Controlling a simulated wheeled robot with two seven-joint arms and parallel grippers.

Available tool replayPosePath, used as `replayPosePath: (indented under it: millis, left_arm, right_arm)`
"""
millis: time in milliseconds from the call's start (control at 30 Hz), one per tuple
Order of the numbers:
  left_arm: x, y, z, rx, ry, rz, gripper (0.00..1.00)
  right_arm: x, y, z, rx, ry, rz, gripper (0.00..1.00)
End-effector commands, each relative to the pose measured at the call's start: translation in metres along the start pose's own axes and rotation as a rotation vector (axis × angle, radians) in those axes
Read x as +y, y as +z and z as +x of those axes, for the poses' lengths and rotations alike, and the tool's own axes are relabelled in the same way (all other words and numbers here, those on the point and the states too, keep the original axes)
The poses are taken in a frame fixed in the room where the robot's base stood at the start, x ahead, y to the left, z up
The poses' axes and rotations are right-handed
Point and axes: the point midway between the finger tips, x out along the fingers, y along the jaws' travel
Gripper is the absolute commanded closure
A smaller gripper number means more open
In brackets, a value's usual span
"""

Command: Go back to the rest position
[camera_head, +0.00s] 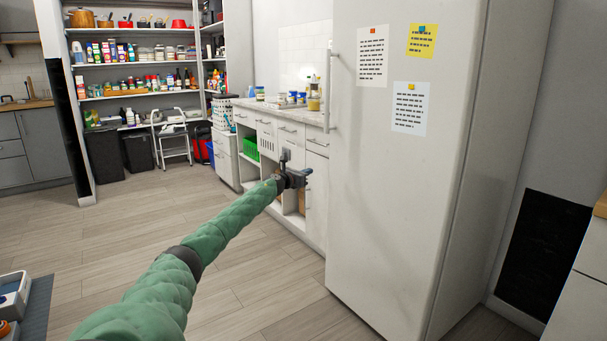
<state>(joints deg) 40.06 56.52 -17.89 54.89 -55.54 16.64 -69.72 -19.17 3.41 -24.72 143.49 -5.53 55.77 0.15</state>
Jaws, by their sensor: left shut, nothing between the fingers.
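My left arm, in a green sleeve, reaches from the bottom left toward the middle of the head view. My left gripper (297,172) is at its end, shut and empty. In the picture it lies in front of the white cabinets, left of the white fridge (400,190). I cannot tell how far it is from them. My right gripper is not in view.
Shelves (135,64) of bottles and cans stand at the back left, with dark bins (104,153) and a white step stool (173,145) below. A counter (290,113) runs beside the fridge. The wooden floor (110,225) at left is clear.

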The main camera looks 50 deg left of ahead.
Motion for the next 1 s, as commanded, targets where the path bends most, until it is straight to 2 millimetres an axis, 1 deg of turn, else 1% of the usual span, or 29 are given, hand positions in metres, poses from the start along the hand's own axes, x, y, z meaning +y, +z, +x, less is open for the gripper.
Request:
replayPosePath:
  millis: [100, 233, 667, 767, 867, 967, 1000]
  left_arm:
    - [0.002, -0.001, -0.008, 0.001, 0.000, 0.001, 1.00]
    - [0.003, 0.000, -0.014, 0.001, -0.001, 0.001, 1.00]
    - [0.003, 0.000, -0.016, 0.000, -0.001, -0.016, 1.00]
    - [0.002, -0.001, -0.016, 0.002, -0.005, -0.075, 1.00]
    - [-0.003, -0.003, -0.016, 0.015, -0.034, -0.174, 1.00]
    - [-0.013, -0.004, -0.017, 0.033, -0.079, -0.313, 1.00]
    - [-0.021, -0.001, -0.017, 0.037, -0.106, -0.371, 1.00]
  right_arm:
    - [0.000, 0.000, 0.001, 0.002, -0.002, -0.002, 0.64]
    - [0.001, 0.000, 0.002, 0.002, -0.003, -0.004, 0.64]
    - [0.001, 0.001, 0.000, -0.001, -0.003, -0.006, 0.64]
    - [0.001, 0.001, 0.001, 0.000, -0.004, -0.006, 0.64]
    - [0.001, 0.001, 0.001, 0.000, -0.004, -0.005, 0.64]
    - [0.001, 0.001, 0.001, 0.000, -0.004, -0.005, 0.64]
    - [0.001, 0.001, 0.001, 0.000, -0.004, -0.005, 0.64]
